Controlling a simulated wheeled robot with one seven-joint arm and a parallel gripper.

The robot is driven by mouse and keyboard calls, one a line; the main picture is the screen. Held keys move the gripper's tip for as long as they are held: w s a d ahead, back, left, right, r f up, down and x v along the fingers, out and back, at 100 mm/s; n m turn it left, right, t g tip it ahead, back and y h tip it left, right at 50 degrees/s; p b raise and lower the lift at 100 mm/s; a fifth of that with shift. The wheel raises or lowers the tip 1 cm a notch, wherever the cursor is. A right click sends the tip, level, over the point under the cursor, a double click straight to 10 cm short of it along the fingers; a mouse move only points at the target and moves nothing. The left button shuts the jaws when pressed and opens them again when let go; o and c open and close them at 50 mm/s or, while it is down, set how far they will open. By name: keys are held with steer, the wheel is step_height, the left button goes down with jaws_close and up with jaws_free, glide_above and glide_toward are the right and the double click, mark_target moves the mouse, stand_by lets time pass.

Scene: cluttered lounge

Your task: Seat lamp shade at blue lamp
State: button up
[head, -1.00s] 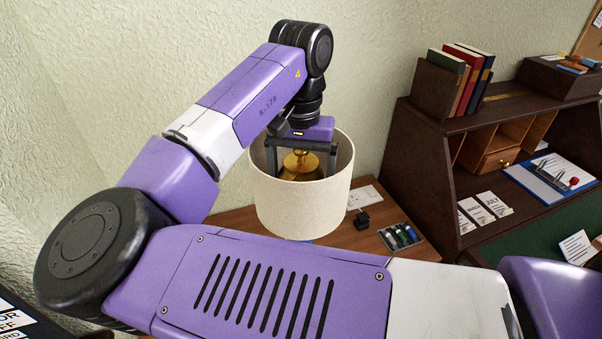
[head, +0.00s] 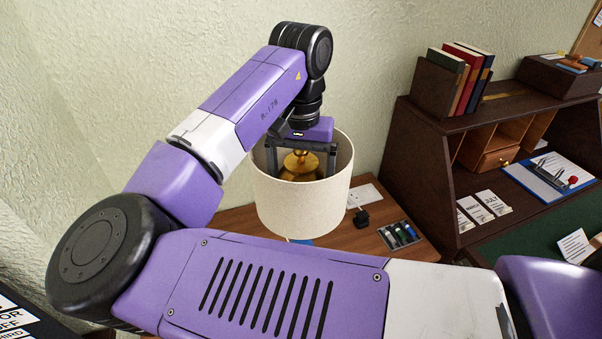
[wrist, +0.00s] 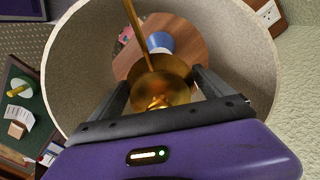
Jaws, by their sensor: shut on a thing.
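The cream lamp shade (head: 300,208) hangs upright, with my gripper (head: 302,168) reaching into its open top. My gripper is shut on the brass fitting (head: 301,160) at the shade's centre. In the wrist view my gripper's fingers (wrist: 163,98) flank this brass fitting (wrist: 160,85), and the shade's inner wall (wrist: 88,60) surrounds it. The blue lamp (wrist: 161,42) shows below, through the shade, above the wooden surface. In the head view only a sliver of blue (head: 299,241) shows under the shade's lower edge. The lamp's top and any contact with the shade are hidden.
A dark desk hutch (head: 425,135) with books stands further right. The textured wall is close behind.

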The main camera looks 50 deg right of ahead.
mark_target(301, 162)
steer(key=shift+f+b, duration=0.8)
steer(key=shift+f, duration=1.2)
steer(key=o, duration=1.2)
steer(key=shift+r, duration=3.9)
